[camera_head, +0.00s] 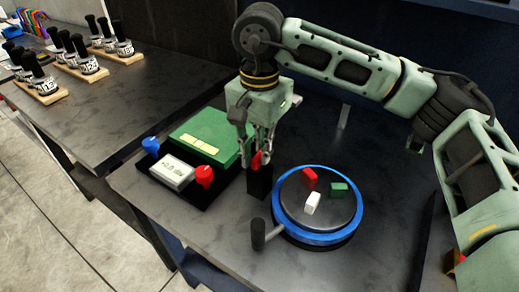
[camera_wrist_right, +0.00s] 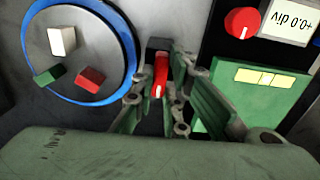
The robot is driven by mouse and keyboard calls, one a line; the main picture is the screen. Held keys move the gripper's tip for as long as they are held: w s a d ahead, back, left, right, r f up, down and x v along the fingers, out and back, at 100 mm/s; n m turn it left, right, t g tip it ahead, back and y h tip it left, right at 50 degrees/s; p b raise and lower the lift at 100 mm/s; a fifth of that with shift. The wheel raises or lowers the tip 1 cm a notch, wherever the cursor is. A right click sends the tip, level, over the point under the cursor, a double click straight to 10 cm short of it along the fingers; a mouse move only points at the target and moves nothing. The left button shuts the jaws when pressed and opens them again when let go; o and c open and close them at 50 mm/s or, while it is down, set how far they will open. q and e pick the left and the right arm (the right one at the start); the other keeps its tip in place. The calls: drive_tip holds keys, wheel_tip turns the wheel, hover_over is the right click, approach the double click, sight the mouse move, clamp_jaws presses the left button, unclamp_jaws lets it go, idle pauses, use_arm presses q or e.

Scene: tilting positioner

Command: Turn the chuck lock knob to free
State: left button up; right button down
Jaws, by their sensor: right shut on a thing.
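The chuck lock knob (camera_head: 256,161) is red with a white pointer line and sits on top of a small black post (camera_head: 259,183), left of the blue-rimmed round chuck (camera_head: 281,222). My right gripper (camera_head: 260,160) reaches down from above and is shut on the knob. In the right wrist view the red knob (camera_wrist_right: 160,75) lies between the two fingers (camera_wrist_right: 160,92), its pointer line towards the bottom of the picture. The fingers hide part of the knob in the head view. No marking for free or locked is readable. My left gripper is not in view.
Red, green and white jaws stand on the chuck face. A black crank handle (camera_head: 258,234) sticks out at its front left. A green box (camera_head: 205,135) with a blue knob (camera_head: 150,145), another red knob (camera_head: 205,176) and a display (camera_head: 172,170) stands left. Tool holders fill the far-left table.

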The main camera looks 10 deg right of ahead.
sight(259, 154)
drive_tip(key=shift+r, duration=0.15)
drive_tip(key=c, duration=1.8)
unclamp_jaws()
drive_tip(key=shift+o, duration=0.2)
wheel_tip(259, 154, up, 12)
